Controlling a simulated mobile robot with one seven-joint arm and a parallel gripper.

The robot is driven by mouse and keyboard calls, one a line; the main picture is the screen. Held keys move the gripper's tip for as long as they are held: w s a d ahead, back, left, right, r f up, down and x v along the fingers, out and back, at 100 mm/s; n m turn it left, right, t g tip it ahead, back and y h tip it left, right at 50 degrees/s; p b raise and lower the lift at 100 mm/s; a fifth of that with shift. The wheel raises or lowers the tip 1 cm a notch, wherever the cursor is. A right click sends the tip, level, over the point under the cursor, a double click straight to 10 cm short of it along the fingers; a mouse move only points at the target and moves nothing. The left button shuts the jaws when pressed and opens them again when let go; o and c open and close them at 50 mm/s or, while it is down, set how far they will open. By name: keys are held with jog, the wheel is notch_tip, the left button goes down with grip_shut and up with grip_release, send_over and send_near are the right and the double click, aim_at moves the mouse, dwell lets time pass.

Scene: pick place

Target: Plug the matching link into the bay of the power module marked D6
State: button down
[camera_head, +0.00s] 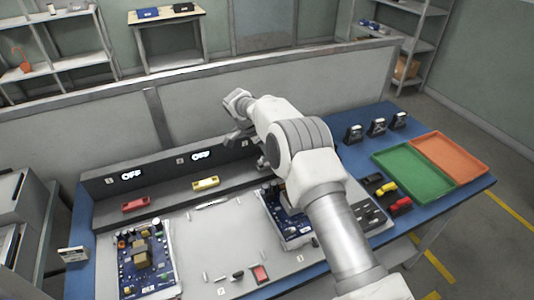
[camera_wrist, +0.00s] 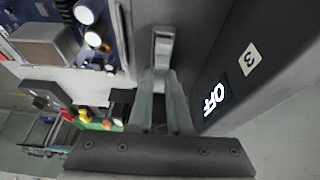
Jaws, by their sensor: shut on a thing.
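My gripper (camera_wrist: 164,80) is shut on a grey, block-like piece (camera_wrist: 163,45) in the wrist view, beside a dark panel with a lit OFF display (camera_wrist: 214,98) and a tag reading 3. In the head view my arm hides most of the gripper and the held piece. A red piece (camera_head: 135,204) and a yellow piece (camera_head: 206,183) sit on the ledge below two OFF displays. Black (camera_head: 373,178), yellow (camera_head: 387,189) and red (camera_head: 400,206) pieces lie at the right. I cannot read a D6 mark on anything.
A circuit board (camera_head: 145,262) lies at the left of the grey mat; another board (camera_head: 285,215) is partly behind my arm. Several small parts lie between them. A green tray (camera_head: 415,172) and orange tray (camera_head: 449,155) stand at the right, near several upright black devices (camera_head: 377,127).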

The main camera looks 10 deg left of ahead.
jog(key=shift+f+b, duration=0.4)
jog(key=shift+f, duration=0.05)
dwell(0.7)
jog(key=shift+c, duration=0.6)
grip_release()
jog(key=shift+r, duration=0.15)
jog(key=shift+r+p, duration=1.15)
jog(key=shift+r, duration=2.25)
